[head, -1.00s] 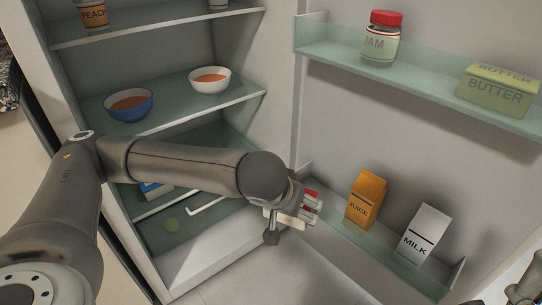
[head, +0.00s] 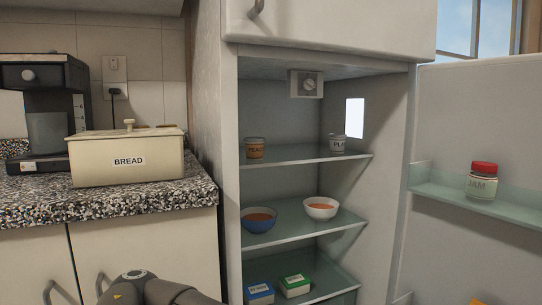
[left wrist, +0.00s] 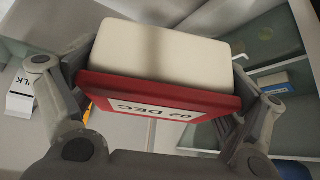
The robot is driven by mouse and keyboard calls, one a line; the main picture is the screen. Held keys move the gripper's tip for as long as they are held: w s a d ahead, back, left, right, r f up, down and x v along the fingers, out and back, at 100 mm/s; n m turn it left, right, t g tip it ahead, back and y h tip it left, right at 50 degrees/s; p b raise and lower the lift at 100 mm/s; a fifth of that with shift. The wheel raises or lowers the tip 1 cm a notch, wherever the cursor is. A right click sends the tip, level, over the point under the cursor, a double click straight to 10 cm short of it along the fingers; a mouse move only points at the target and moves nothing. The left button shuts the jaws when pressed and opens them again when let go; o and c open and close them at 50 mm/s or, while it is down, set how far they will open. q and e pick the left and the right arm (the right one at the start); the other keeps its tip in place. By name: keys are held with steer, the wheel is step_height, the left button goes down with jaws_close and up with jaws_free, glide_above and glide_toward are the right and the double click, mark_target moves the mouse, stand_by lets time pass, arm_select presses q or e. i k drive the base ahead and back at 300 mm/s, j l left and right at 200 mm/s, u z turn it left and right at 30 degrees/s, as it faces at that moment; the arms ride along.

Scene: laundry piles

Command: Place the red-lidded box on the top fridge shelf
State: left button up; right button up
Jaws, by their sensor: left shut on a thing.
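The red-lidded box (left wrist: 165,55) is in the left wrist view, with a pale body, a red lid and a white label reading "02 DEC". My left gripper (left wrist: 160,98) is shut on it, one finger at each side. The box and this gripper are out of the head view, where only part of my left arm shows at the bottom. The top fridge shelf (head: 292,156) is glass. It holds a peach jar (head: 255,148) on the left and another small jar (head: 337,144) on the right, with a bare stretch between them. My right gripper is not in view.
The fridge door (head: 470,125) stands open at right, bearing a jam jar (head: 482,181). The middle shelf holds a blue bowl (head: 259,221) and a white bowl (head: 321,208). Blue (head: 260,293) and green (head: 295,286) boxes lie below. A bread box (head: 127,158) sits on the counter.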

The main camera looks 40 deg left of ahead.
mark_target(298, 156)
steer(key=l+u, duration=0.2)
steer(key=u, duration=0.15)
steer(key=l+u, duration=0.2)
steer(key=u, duration=0.15)
steer(key=l+u, duration=0.2)
steer(key=u, duration=0.15)
